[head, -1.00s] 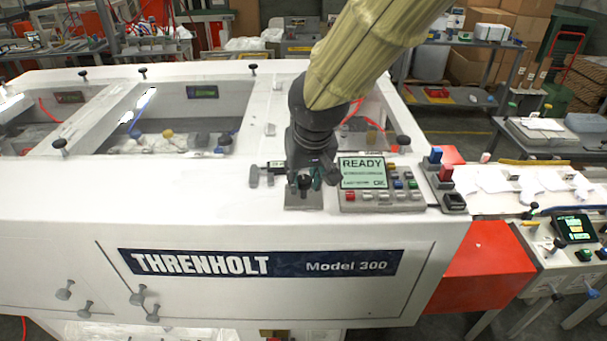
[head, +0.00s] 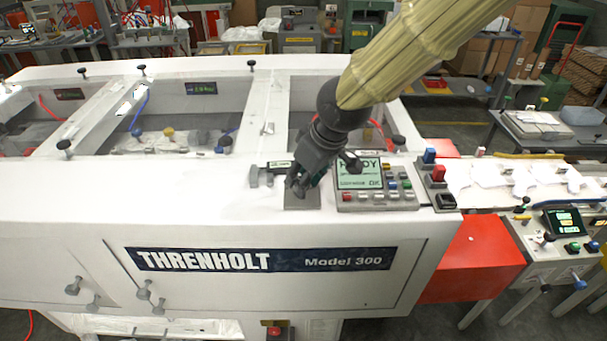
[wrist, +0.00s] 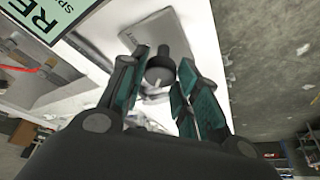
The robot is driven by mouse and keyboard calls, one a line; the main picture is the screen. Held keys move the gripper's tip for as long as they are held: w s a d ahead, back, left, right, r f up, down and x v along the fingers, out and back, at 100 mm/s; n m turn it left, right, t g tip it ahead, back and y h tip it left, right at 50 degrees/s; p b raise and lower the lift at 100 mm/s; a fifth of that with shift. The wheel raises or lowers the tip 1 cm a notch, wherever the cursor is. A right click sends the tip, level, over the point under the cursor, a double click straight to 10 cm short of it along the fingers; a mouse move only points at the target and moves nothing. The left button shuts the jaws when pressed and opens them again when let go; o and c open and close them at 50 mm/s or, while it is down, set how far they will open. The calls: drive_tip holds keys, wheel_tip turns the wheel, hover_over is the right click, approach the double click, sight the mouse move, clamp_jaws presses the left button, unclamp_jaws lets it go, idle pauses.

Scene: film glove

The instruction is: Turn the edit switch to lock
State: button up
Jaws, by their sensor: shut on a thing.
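The edit switch is a dark round knob (wrist: 160,71) on a small grey plate (wrist: 152,38) with faint lettering. In the head view the plate (head: 302,201) sits on the white machine top, left of the display panel, and my gripper covers most of the knob. My gripper (wrist: 166,78) has its teal-padded fingers on either side of the knob and is shut on it. In the head view my gripper (head: 301,185) comes down tilted from the upper right. I cannot read which setting the knob points to.
The display panel (head: 358,183) with coloured buttons stands just right of the plate, partly covered by my wrist. A box with blue and red buttons (head: 438,188) is farther right. A small grey fitting (head: 262,176) lies close on the left. The front white surface is clear.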

idle(0.3)
drive_tip(key=o, duration=1)
drive_tip(key=shift+d, duration=0.1)
drive_tip(key=v, duration=1.2)
drive_tip(key=shift+s+f, duration=0.1)
drive_tip(key=shift+s, duration=0.05)
